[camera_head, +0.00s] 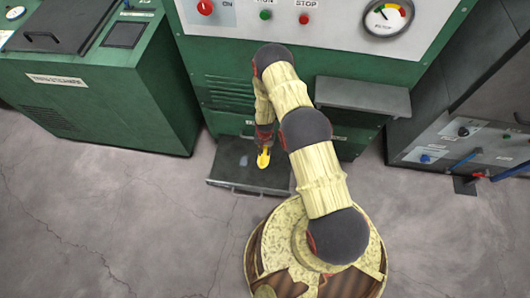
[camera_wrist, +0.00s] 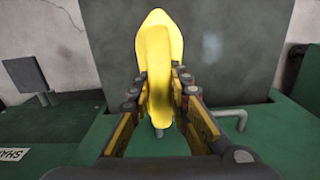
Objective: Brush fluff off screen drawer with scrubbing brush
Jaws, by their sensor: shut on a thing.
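My gripper (camera_head: 264,143) is shut on a yellow scrubbing brush (camera_head: 263,159). In the wrist view, both fingers (camera_wrist: 163,90) close on the brush's yellow handle (camera_wrist: 160,75), and its broad end points away from me; its bristles are hidden. The dark grey screen drawer (camera_head: 227,157) is pulled out low at the front of the green machine. The brush is over the drawer; I cannot tell whether it touches. A pale smudge of fluff (camera_head: 243,161) lies on the drawer left of the brush. In the wrist view, the fluff (camera_wrist: 212,46) shows faintly on the grey surface (camera_wrist: 240,75), right of the brush.
The green machine (camera_head: 228,95) with buttons and a gauge (camera_head: 387,17) stands behind the drawer. A grey shelf (camera_head: 362,96) juts out right of my arm. Another green cabinet (camera_head: 95,105) is at left, a dark grey machine (camera_head: 455,140) at right. The concrete floor (camera_head: 110,220) is clear.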

